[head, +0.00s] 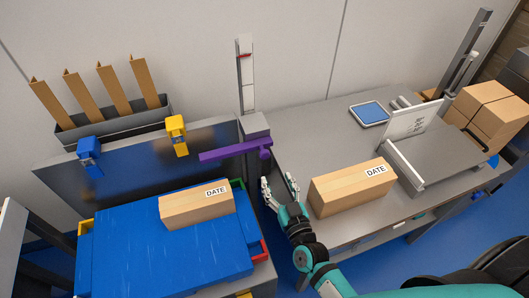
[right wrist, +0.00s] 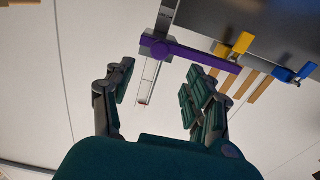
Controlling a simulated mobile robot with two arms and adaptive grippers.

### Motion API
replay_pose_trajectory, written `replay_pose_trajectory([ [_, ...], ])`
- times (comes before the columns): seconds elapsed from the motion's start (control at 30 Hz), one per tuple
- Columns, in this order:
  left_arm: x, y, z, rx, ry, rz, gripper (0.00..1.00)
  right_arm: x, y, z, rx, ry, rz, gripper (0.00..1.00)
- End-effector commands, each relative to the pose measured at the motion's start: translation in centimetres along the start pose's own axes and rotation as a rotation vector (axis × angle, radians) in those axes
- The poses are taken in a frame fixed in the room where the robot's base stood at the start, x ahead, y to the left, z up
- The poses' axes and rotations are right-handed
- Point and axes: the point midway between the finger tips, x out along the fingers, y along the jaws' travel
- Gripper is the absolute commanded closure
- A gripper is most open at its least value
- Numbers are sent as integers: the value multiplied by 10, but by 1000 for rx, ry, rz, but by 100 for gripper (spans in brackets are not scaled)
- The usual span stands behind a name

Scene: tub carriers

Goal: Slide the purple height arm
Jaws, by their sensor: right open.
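The purple height arm (head: 232,151) sticks out to the left from a grey upright post with a white scale (head: 245,75) in the head view. Its purple knob end is at the post. My right gripper (head: 279,184) is open and empty, just below and to the right of the knob, apart from it. In the right wrist view, the purple arm (right wrist: 200,57) shows upside down beyond the open fingers of my right gripper (right wrist: 155,90), with its knob between and past the fingertips. My left gripper is not in view.
A carton labelled DATE (head: 197,205) lies on a blue tub lid (head: 130,255) left of the gripper. Another DATE carton (head: 352,186) stands on the grey bench (head: 320,130), close to the gripper's right. Blue (head: 89,148) and yellow (head: 176,128) clamps sit on the grey panel.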

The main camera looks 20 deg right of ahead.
Motion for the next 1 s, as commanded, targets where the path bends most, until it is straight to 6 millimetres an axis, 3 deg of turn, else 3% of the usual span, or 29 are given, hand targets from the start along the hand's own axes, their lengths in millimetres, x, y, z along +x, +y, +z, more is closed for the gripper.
replay_pose_trajectory([
  [0.3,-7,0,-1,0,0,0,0,71,0,0,0,0,-1,45],
  [0.5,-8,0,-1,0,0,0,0,100,0,0,0,-1,-1,45],
  [0.7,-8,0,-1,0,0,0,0,112,0,0,-1,-1,-1,45],
  [0.97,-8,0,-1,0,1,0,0,112,0,1,-1,-2,-1,45],
  [1.0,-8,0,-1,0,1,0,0,112,0,1,-1,-2,-1,50],
])
